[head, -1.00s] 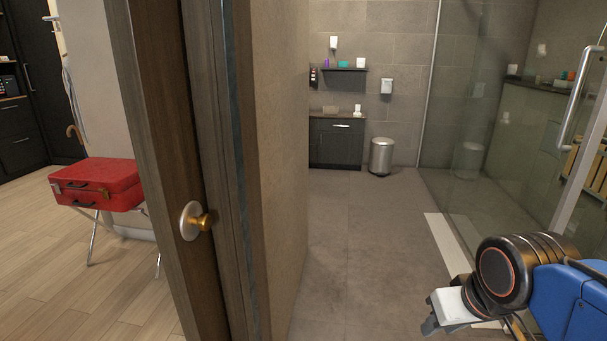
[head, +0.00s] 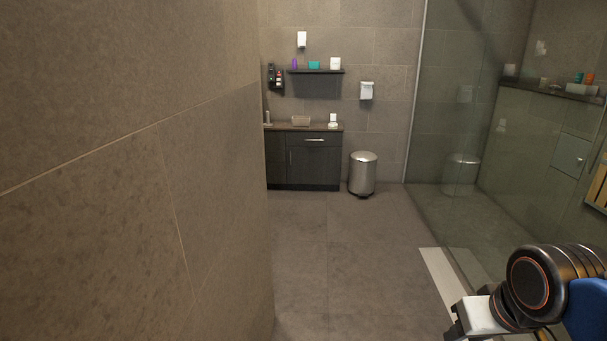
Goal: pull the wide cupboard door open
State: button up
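The dark vanity cupboard (head: 304,157) stands against the far wall, partly cut off on its left by the near wall. Its wide door (head: 314,166) on the right is shut, below a drawer with a pale bar handle (head: 314,140). A thin upright handle shows faintly at the door's left edge. My gripper (head: 452,330) is at the bottom right, far from the cupboard and partly out of the frame. Its fingers are too cut off to tell whether it is open.
A metal bin (head: 362,173) stands on the floor just right of the cupboard. A tiled wall (head: 130,170) fills the left side. A glass shower screen (head: 460,130) is on the right. The floor (head: 340,250) between is clear.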

aim_at(316, 166)
jog(key=i, duration=1.7)
jog(key=i+u, duration=0.1)
jog(key=i, duration=0.45)
jog(key=i+l+u, duration=0.1)
jog(key=i, duration=0.45)
jog(key=i+l+u, duration=0.1)
jog(key=i, duration=0.45)
jog(key=i+l+u, duration=0.2)
jog(key=i, duration=0.2)
